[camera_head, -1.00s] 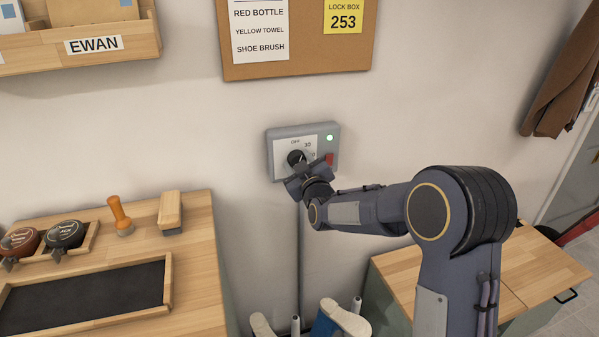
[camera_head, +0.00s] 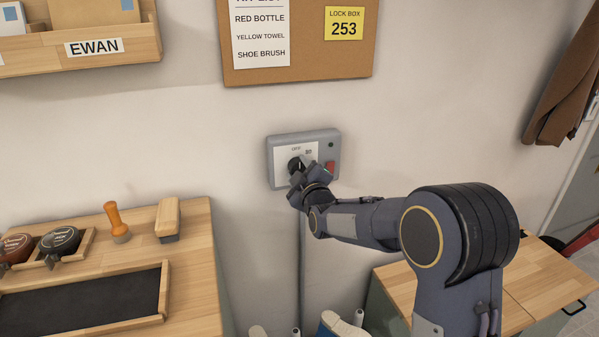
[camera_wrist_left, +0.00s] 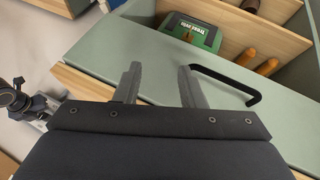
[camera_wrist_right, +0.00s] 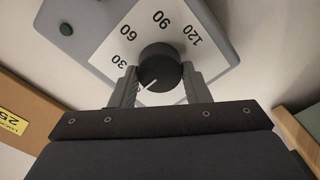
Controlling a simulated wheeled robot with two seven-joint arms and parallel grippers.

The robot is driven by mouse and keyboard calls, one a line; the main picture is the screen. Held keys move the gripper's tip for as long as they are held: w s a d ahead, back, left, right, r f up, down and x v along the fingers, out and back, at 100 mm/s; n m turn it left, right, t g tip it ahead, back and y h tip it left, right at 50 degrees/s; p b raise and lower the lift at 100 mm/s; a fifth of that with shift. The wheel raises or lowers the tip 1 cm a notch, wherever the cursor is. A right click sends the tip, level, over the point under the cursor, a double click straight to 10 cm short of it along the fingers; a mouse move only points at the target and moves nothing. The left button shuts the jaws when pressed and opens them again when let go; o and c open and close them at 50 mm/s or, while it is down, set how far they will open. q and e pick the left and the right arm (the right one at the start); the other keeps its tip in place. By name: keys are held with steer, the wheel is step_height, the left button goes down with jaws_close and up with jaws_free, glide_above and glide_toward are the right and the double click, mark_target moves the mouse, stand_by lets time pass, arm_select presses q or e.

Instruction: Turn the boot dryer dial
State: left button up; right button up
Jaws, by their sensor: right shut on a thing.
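The boot dryer control box (camera_head: 275,160) is on the wall, with a white scale plate and a round black dial (camera_head: 294,163). In the right wrist view the dial (camera_wrist_right: 160,66) carries a white pointer line toward the lower left, past the 30 mark and away from 60, 90 and 120. My right gripper (camera_head: 299,174) is shut on the dial, one finger on each side in the right wrist view (camera_wrist_right: 161,82). The indicator lamp (camera_head: 331,144) is dark. My left gripper (camera_wrist_left: 160,75) is open and empty above a green cabinet front.
A wooden bench (camera_head: 200,245) with a brush and an orange-handled tool stands left. Boots (camera_head: 340,325) are below the box. A cork board (camera_head: 300,75) hangs above.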

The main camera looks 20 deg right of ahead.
steer(key=o, duration=1)
steer(key=shift+c, duration=0.2)
steer(key=s, duration=0.8)
steer(key=shift+d, duration=0.1)
